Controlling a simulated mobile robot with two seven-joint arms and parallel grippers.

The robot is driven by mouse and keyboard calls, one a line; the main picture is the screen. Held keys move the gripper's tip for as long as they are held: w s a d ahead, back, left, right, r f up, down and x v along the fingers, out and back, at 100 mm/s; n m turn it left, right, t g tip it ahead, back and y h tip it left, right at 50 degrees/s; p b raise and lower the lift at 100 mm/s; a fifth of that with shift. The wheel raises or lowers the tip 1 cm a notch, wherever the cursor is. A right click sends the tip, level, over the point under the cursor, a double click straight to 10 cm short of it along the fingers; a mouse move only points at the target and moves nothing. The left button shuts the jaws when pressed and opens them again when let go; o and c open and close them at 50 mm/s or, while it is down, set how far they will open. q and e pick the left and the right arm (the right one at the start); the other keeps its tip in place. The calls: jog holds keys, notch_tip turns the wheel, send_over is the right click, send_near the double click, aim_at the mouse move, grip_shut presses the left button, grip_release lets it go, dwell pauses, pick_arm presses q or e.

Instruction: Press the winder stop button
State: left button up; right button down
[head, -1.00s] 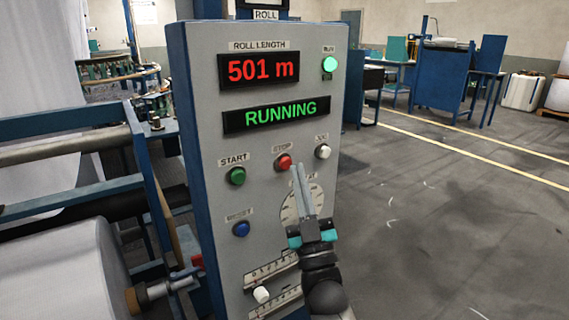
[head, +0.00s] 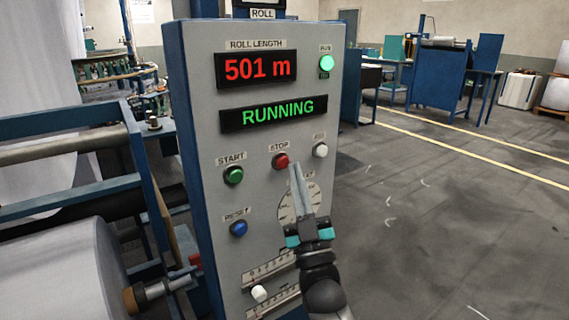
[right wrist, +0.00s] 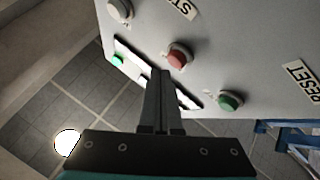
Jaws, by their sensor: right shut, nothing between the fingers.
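The red stop button (head: 280,161) sits on the grey control panel (head: 205,130), under the STOP label. It also shows in the right wrist view (right wrist: 178,57). My right gripper (head: 296,168) is shut and empty, its fingertips just below and right of the red button in the head view. In the right wrist view the shut fingers (right wrist: 160,75) point toward the panel, close to the red button. I cannot tell whether they touch it. The display (head: 275,113) reads RUNNING, and the length display (head: 256,69) reads 501 m. My left gripper is not in view.
A green start button (head: 234,175), a white jog button (head: 320,150) and a blue reset button (head: 238,228) surround the stop button. A dial (head: 290,212) is partly behind my gripper. Floor at the right is clear.

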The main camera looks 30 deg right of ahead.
jog(key=shift+w, duration=0.1)
dwell(0.7)
jog(key=shift+w, duration=0.3)
jog(key=shift+w+a, duration=0.1)
jog(key=shift+w, duration=0.35)
dwell(0.7)
jog(key=shift+s, duration=0.1)
jog(key=shift+s+p, duration=0.35)
jog(key=shift+s, duration=0.4)
jog(key=shift+s, duration=0.1)
jog(key=s, duration=0.1)
jog(key=s+p, duration=0.1)
jog(key=s, duration=0.1)
jog(key=s+p, duration=0.1)
jog(key=shift+s+d, duration=0.3)
jog(key=shift+s, duration=0.1)
